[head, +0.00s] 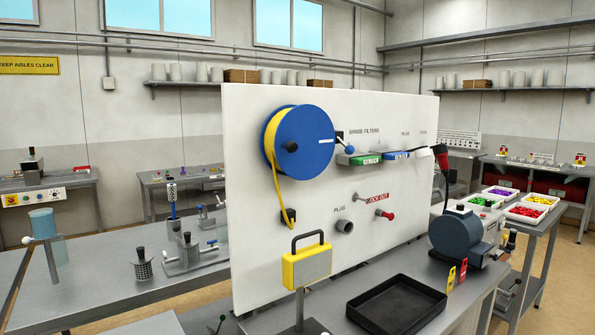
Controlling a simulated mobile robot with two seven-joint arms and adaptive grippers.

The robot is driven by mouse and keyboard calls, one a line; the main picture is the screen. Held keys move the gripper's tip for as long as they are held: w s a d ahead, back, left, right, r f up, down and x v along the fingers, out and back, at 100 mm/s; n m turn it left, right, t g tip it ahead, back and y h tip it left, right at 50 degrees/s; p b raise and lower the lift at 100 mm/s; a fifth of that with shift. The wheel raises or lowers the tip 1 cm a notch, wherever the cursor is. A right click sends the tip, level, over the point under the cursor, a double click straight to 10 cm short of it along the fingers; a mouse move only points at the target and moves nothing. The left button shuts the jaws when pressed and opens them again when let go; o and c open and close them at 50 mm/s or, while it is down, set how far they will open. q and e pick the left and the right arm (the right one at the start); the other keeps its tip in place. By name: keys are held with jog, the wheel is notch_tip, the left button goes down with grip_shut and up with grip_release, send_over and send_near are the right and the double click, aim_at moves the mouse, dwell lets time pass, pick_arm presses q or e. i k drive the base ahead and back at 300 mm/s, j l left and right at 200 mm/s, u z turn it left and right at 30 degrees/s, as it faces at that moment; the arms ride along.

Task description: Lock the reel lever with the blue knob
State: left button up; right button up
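The blue reel (318,128) is mounted on the upper left of a white upright panel, with yellow line wound on it. A strand of the line hangs down to a dark fitting (288,216). Just right of the reel is a small lever with a blue knob (350,147); its rod slants down and right from a dark pivot (339,135). Whether the lever is locked cannot be told at this size. Neither of my grippers can be made out in the head view.
A yellow handled box (306,265) stands in front. A black tray (398,304) and blue-grey drum machine (457,236) sit on the bench at right.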

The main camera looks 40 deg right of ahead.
aim_at(348, 150)
jog(key=z, duration=1.65)
